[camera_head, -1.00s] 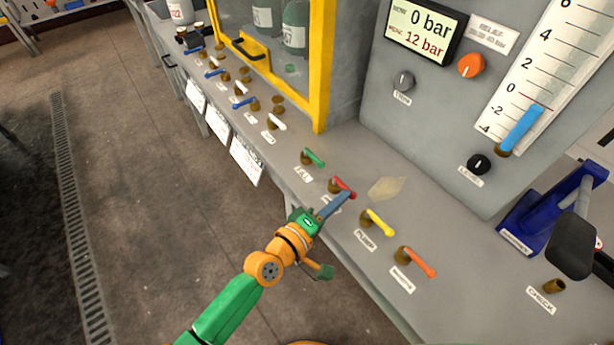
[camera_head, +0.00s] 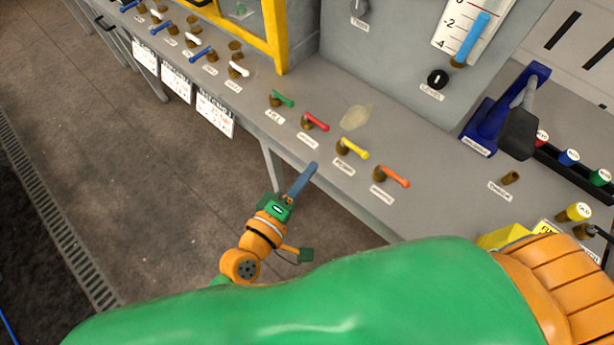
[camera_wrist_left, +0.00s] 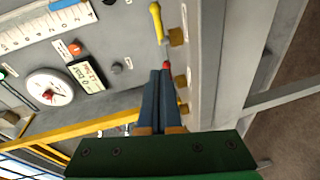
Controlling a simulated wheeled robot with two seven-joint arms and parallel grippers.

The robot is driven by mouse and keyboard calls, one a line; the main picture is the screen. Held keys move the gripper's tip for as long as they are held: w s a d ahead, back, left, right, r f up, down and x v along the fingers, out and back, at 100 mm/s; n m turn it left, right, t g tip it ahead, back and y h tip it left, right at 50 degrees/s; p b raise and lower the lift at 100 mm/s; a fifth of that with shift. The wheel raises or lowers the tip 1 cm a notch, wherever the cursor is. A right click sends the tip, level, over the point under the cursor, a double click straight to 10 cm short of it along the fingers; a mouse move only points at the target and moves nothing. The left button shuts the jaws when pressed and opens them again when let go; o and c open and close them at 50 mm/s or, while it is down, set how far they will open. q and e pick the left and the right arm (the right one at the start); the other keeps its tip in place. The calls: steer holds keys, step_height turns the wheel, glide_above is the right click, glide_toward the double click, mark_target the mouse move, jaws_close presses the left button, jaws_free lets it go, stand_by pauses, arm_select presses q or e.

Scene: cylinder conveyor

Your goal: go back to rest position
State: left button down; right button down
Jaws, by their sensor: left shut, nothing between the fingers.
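My left gripper (camera_head: 311,168) is shut and empty. In the head view its blue fingers point up and right at the bench's front edge, apart from the red-handled valve (camera_head: 317,122). In the left wrist view the shut fingers (camera_wrist_left: 159,76) lie side by side, with the tip of the red handle (camera_wrist_left: 166,66) just past them and the yellow handle (camera_wrist_left: 156,22) beyond. A large green and orange arm link of mine fills the bottom of the head view. My right gripper is not in view.
The grey bench (camera_head: 420,205) carries green (camera_head: 281,98), yellow (camera_head: 353,149) and orange (camera_head: 393,177) handled valves near its edge. A blue lever stand (camera_head: 490,120) is at right. A yellow-framed cabinet (camera_head: 275,45) stands behind. The floor (camera_head: 110,120) at left is clear.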

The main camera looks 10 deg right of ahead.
arm_select(q)
steer(key=shift+s+a+r, duration=0.1)
steer(key=shift+s+a, duration=0.1)
steer(key=shift+s, duration=0.3)
steer(key=shift+s+a+r, duration=0.1)
steer(key=shift+s+a, duration=0.05)
steer(key=shift+s, duration=0.35)
steer(key=shift+d, duration=0.1)
steer(key=s+a+f+m+g+y, duration=0.2)
steer(key=a+f, duration=0.3)
steer(key=f, duration=0.3)
steer(key=s+a+f+m+g+y+p, duration=0.1)
steer(key=a+f+m+y, duration=0.2)
steer(key=f, duration=0.5)
steer(key=s+a+f+g+y, duration=0.2)
steer(key=a+f, duration=0.4)
steer(key=f, duration=0.2)
steer(key=s+a+f+m+g+y, duration=0.2)
steer(key=s+a+f+g, duration=0.1)
steer(key=s, duration=0.6)
steer(key=s+a+f+m+g+y, duration=0.2)
steer(key=s+a+f+m, duration=0.1)
steer(key=s+a+f, duration=0.3)
steer(key=s+a+p, duration=0.1)
steer(key=s+a, duration=0.1)
steer(key=s, duration=0.1)
steer(key=shift+a+f+g, duration=0.15)
steer(key=shift+g, duration=0.25)
